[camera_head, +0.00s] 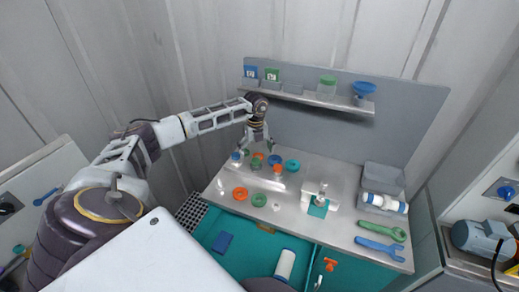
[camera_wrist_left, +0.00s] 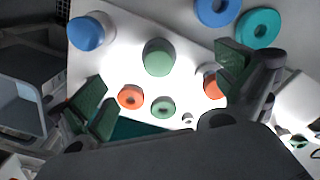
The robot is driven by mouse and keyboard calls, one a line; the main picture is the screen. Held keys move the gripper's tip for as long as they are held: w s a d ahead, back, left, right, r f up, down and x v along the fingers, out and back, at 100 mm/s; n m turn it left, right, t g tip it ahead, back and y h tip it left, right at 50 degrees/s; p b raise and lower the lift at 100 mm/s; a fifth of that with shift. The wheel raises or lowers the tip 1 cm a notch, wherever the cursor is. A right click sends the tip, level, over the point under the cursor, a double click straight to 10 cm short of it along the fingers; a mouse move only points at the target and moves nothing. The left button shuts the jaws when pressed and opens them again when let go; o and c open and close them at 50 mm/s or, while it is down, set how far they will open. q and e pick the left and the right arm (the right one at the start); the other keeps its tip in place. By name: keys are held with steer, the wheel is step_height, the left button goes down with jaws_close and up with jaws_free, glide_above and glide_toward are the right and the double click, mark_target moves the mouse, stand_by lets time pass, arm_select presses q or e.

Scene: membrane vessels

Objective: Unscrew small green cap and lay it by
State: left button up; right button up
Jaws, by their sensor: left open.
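In the wrist view a small green cap (camera_wrist_left: 160,57) sits near the middle, seen from above; what is under it is mostly hidden. In the head view a green cap (camera_head: 256,164) shows on the bench below the left gripper. My left gripper (camera_head: 257,142) points down over the group of caps and rings. In the wrist view its two green-padded fingers (camera_wrist_left: 165,90) are spread wide, with nothing between them held. The cap lies apart from both fingers. My right gripper is in neither view.
A blue cap (camera_wrist_left: 88,33) stands left of the green one. Orange (camera_wrist_left: 131,97) and green (camera_wrist_left: 163,107) rings lie close by; a teal ring (camera_wrist_left: 259,27) lies at upper right. A white fixture (camera_head: 311,193) and wrenches (camera_head: 381,247) occupy the bench's right. A shelf (camera_head: 300,97) runs behind.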

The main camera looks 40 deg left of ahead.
arm_select(q)
steer(key=shift+s+r, duration=0.15)
steer(key=shift+s, duration=0.05)
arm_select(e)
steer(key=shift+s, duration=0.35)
arm_select(q)
steer(key=shift+w, duration=0.1)
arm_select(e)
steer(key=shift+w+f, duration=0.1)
arm_select(q)
steer(key=shift+m, duration=0.4)
